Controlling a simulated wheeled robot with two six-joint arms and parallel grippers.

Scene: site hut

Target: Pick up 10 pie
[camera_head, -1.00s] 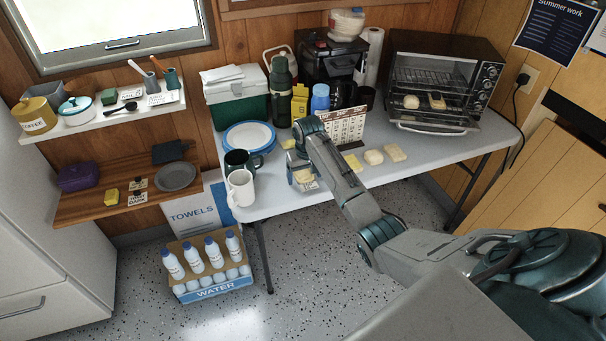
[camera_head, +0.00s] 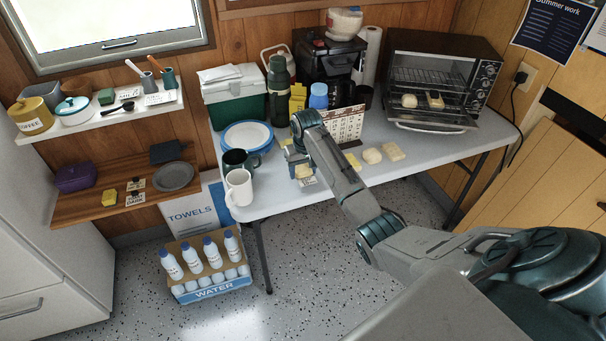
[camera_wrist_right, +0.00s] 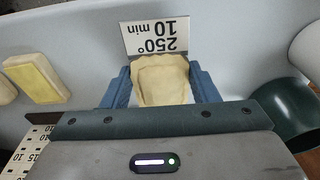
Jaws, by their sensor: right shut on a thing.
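A pale, pastry-like pie (camera_wrist_right: 162,80) sits between the blue fingers of my right gripper (camera_wrist_right: 162,88), which touch both its sides. In the head view the same pie (camera_head: 303,172) shows under my right gripper (camera_head: 300,166), near the table's front left part. A small card (camera_wrist_right: 155,38) reading "250° 10 min" lies at the pie's edge in the wrist view, upside down there. I cannot tell whether the pie is clear of the table. My left gripper is not in view.
A dark mug (camera_head: 237,161) and a white mug (camera_head: 239,188) stand left of the gripper. To its right lie a yellow slab (camera_head: 352,162), a round pale piece (camera_head: 372,156) and a squarish one (camera_head: 393,151). A printed board (camera_head: 345,126) stands behind. An open toaster oven (camera_head: 436,80) holds two pieces.

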